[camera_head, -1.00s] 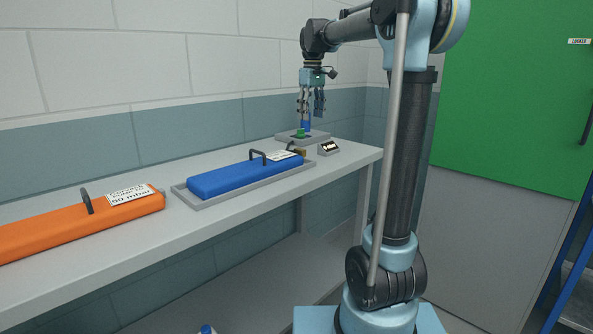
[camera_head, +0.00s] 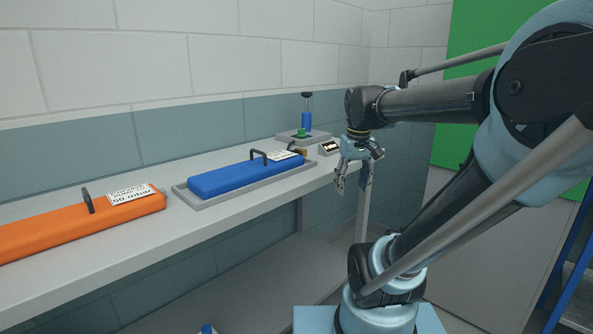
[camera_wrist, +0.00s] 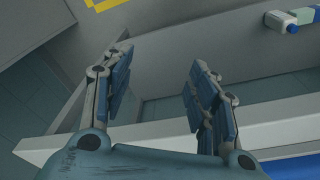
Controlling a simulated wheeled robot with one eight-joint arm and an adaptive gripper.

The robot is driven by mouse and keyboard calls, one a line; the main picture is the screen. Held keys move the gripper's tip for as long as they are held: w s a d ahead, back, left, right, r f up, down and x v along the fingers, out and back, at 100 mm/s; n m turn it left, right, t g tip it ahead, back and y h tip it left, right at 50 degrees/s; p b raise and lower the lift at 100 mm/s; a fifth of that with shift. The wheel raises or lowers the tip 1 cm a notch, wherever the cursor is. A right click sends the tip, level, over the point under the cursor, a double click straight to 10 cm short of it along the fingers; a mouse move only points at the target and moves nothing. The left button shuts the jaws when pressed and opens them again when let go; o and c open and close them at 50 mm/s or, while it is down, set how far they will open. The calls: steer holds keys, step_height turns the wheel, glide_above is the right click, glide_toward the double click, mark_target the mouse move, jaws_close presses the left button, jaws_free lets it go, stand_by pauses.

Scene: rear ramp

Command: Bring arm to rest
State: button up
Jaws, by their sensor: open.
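My gripper (camera_head: 353,181) hangs pointing down in the head view, in front of the right end of the grey bench (camera_head: 120,246). Its fingers are apart with nothing between them. In the wrist view my gripper (camera_wrist: 158,85) also shows open and empty, with the bench edge (camera_wrist: 280,140) behind and below the fingers. My arm is folded lower and nearer to the head camera, and it covers much of the right side of the head view.
A green panel (camera_head: 458,100) stands behind my arm.

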steer(key=s+d+f+m, duration=0.2)
steer(key=s+f, duration=0.8)
steer(key=f, duration=0.4)
steer(key=shift+s+d+m+t, duration=0.2)
steer(key=shift+s+m+t, duration=0.1)
steer(key=shift+s, duration=0.1)
steer(key=shift+f, duration=0.1)
steer(key=shift+w+f, duration=0.2)
steer(key=shift+w, duration=0.25)
